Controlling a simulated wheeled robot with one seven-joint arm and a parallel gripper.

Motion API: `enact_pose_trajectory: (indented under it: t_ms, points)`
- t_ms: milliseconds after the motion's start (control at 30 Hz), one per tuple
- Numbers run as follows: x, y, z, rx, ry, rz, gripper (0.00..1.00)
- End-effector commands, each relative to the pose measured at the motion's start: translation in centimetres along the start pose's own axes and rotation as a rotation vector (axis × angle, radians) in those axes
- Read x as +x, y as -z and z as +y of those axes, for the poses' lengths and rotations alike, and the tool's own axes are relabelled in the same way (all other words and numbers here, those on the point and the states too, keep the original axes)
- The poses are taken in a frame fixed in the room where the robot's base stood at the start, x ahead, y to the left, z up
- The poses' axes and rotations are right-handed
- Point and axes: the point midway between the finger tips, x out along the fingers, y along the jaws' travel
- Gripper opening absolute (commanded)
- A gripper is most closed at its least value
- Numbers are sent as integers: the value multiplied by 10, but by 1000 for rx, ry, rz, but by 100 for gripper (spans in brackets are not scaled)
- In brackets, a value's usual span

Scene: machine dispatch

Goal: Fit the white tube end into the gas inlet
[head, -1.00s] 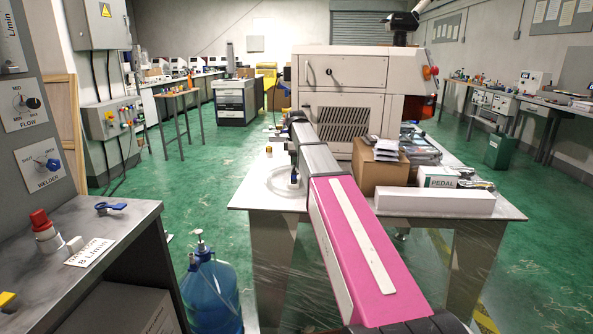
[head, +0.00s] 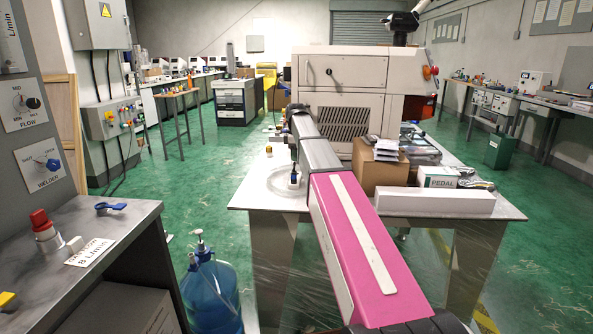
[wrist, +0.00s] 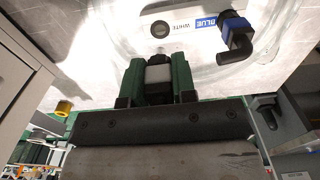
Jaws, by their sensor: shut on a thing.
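In the wrist view my gripper (wrist: 158,62) has two green fingers shut on a white tube end (wrist: 158,76) with dark parts around it. A small clear tip shows just beyond the fingers. Ahead is a pale panel with a dark round opening, the gas inlet (wrist: 160,29), beside the printed word WHITE. The tip is just short of the opening in the picture; I cannot tell the gap in depth. In the head view my pink arm reaches over the table and hides most of the gripper.
A black elbow fitting with a blue collar (wrist: 233,37) sits right of the inlet, beside a BLUE label. Clear tubing (head: 262,188) loops on the metal table. A large beige machine (head: 345,75), a cardboard box (head: 378,175) and a white bar (head: 435,202) stand nearby.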

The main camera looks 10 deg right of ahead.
Motion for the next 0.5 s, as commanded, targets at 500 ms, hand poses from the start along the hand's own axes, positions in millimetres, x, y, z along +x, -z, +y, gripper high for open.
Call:
enact_pose_trajectory:
  t_ms: [500]
  points:
    - [-18,0,0,0,0,0,0]
